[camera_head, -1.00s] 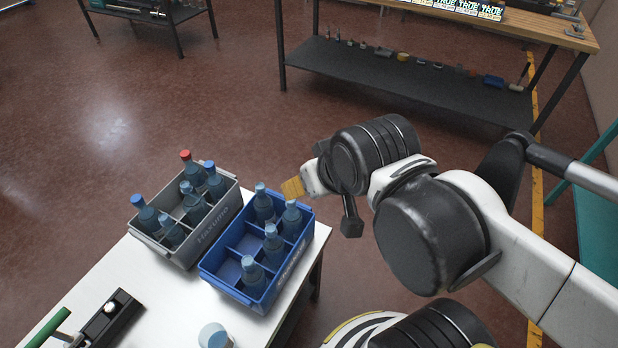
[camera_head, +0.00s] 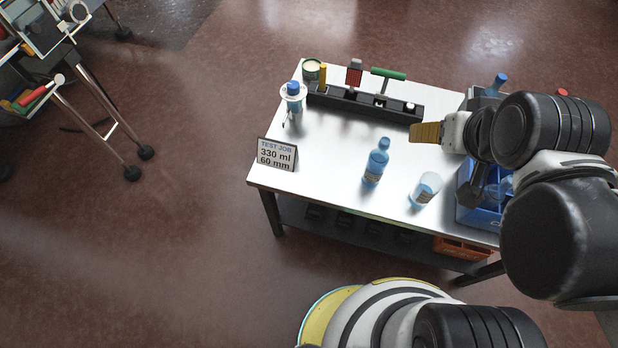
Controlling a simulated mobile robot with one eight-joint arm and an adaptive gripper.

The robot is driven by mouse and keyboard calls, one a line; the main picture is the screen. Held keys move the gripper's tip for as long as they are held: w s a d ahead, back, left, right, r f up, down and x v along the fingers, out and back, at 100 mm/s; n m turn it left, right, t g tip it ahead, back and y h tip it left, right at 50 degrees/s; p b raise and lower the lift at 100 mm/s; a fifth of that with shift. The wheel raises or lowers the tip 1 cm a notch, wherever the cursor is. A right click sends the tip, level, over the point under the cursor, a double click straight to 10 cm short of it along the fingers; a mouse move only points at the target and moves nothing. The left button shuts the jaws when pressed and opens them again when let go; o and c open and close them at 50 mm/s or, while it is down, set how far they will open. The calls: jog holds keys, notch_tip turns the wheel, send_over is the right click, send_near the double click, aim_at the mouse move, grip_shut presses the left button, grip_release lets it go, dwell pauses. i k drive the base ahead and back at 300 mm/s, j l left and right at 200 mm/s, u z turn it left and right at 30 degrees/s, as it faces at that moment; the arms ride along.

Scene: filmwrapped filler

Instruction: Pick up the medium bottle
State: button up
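A blue bottle with a blue cap (camera_head: 376,163) stands upright on the white table (camera_head: 335,150), near its middle; I cannot tell if it is the medium one. A smaller blue-capped item (camera_head: 292,98) with a white collar stands at the table's left end. More bottles are in crates at the right, mostly hidden by my arm. My gripper (camera_head: 425,133) points left with its yellow fingertips, up and right of the standing bottle in the picture and apart from it. I cannot see a gap between the fingers; nothing shows in them.
A clear cup (camera_head: 425,189) stands right of the bottle. A black rack (camera_head: 365,103) with tools lies along the back. A sign (camera_head: 276,154) reads "TEST JOB 330 ml 60 mm". A blue crate (camera_head: 478,214) is at the right.

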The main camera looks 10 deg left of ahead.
aim_at(377, 160)
jog(key=u, duration=0.15)
jog(key=k+l+u, duration=0.1)
jog(key=k, duration=0.85)
